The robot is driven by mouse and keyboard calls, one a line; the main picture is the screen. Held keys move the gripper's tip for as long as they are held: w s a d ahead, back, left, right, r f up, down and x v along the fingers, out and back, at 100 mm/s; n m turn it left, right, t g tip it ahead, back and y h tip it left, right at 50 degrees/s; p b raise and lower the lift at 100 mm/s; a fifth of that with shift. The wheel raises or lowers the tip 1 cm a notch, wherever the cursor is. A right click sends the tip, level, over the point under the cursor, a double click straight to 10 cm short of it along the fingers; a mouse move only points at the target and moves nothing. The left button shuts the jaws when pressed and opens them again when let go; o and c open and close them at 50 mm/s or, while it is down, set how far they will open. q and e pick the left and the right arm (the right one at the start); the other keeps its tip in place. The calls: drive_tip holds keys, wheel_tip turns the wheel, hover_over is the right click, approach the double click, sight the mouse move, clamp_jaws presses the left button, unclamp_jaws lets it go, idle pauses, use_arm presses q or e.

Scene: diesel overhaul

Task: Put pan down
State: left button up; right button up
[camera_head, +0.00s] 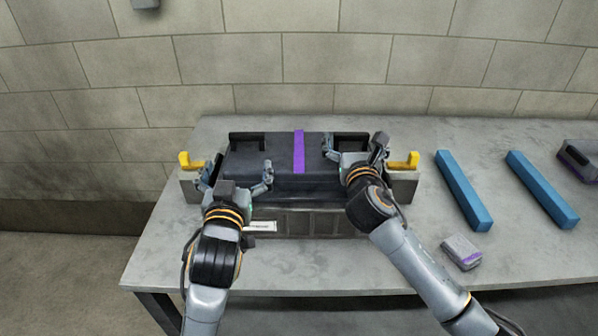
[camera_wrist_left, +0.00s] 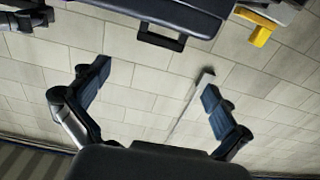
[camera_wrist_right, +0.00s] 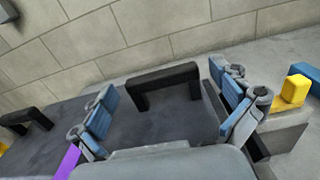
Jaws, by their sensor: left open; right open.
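The pan (camera_head: 265,182) is a dark box with a purple stripe across its middle and two black bar handles on top. It sits in a grey frame (camera_head: 403,188) on the table; whether it rests fully on it is hard to tell. My left gripper (camera_head: 237,176) is open over the pan's left front part, with no handle between its fingers. In the left wrist view a handle (camera_wrist_left: 160,38) lies beyond the fingertips. My right gripper (camera_head: 353,150) is open over the pan's right part. In the right wrist view its fingers stand either side of the right handle (camera_wrist_right: 163,80), apart from it.
Yellow clips (camera_head: 188,161) stand at the frame's ends. Two blue bars (camera_head: 462,190) lie on the table (camera_head: 330,268) to the right. A small grey block (camera_head: 461,251) and a dark device (camera_head: 580,160) are also there. A wall stands behind.

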drive_tip(key=s, duration=1.1)
drive_tip(key=shift+w, duration=0.1)
